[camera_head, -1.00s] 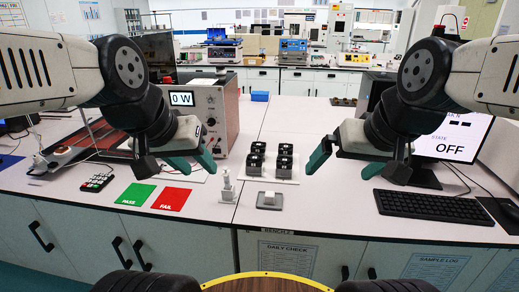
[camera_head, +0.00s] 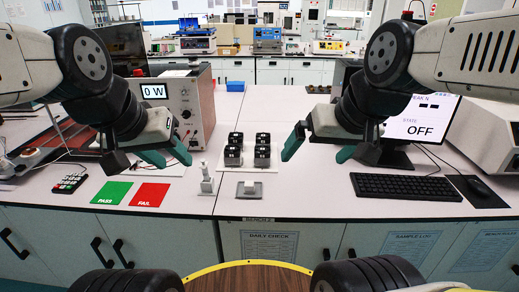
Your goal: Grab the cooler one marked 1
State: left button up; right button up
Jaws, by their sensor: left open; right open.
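Several black block-shaped coolers stand in two columns on a white plate on the bench, including the front left cooler (camera_head: 232,156) and the front right cooler (camera_head: 262,156). Their markings are too small to read, so I cannot tell which is marked 1. My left gripper (camera_head: 176,161) is open and empty, with green fingers, to the left of the coolers. My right gripper (camera_head: 317,149) is open and empty, to the right of the coolers. Neither gripper touches a cooler.
A white stand (camera_head: 206,181) and a grey block with a white top (camera_head: 250,189) sit in front of the coolers. Green PASS (camera_head: 111,192) and red FAIL (camera_head: 151,194) cards lie left. A meter (camera_head: 184,105) stands behind; a keyboard (camera_head: 405,188) and OFF monitor (camera_head: 424,127) are right.

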aim_at(232, 154)
jog(key=i+j+u, duration=0.3)
jog(key=i+j, duration=0.6)
jog(key=j, duration=0.1)
